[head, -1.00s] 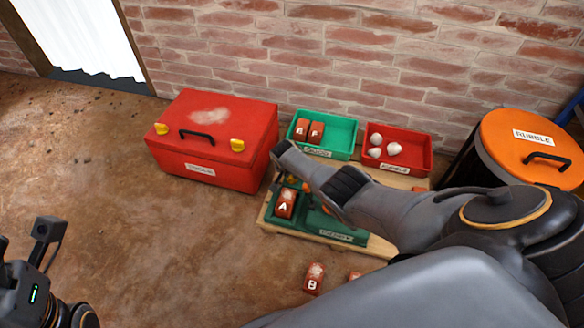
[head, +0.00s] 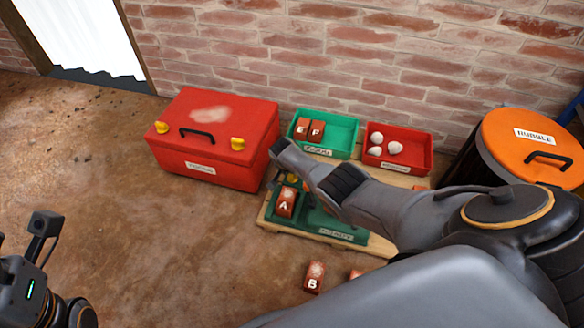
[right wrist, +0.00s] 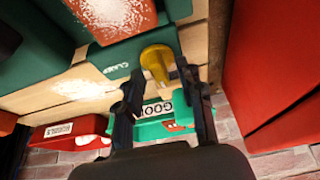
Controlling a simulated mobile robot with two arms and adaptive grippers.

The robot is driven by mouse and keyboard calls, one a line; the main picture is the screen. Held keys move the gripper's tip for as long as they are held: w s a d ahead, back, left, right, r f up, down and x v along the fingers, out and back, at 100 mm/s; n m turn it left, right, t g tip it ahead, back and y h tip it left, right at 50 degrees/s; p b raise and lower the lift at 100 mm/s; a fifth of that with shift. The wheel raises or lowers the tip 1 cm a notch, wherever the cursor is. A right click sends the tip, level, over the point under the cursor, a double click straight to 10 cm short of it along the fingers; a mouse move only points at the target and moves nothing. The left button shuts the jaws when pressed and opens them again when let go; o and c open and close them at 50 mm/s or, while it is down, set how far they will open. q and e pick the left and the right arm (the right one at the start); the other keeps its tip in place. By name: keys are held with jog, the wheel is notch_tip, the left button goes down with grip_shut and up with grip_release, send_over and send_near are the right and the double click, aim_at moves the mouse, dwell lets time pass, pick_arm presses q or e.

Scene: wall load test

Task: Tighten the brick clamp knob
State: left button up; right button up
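The yellow clamp knob (right wrist: 157,63) sits on the green clamp (right wrist: 122,62), whose label reads CLAMP. A brick (right wrist: 112,14) with a white dusty patch is beside it at the top. My right gripper (right wrist: 160,76) is open, with its two dark fingertips on either side of the knob; contact cannot be told. In the head view my right arm covers much of the clamp; brick A (head: 286,203) shows in front of it.
A red toolbox (head: 215,145) stands left of the clamp board (head: 300,236). A green tray (head: 340,134) with bricks and a red tray (head: 415,150) with white lumps are behind. Brick B (head: 314,277) lies in front. An orange-lidded bin (head: 500,155) is at right. The left floor is clear.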

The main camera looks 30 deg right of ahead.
jog(key=v, duration=1.2)
dwell(0.3)
jog(key=shift+d, duration=0.1)
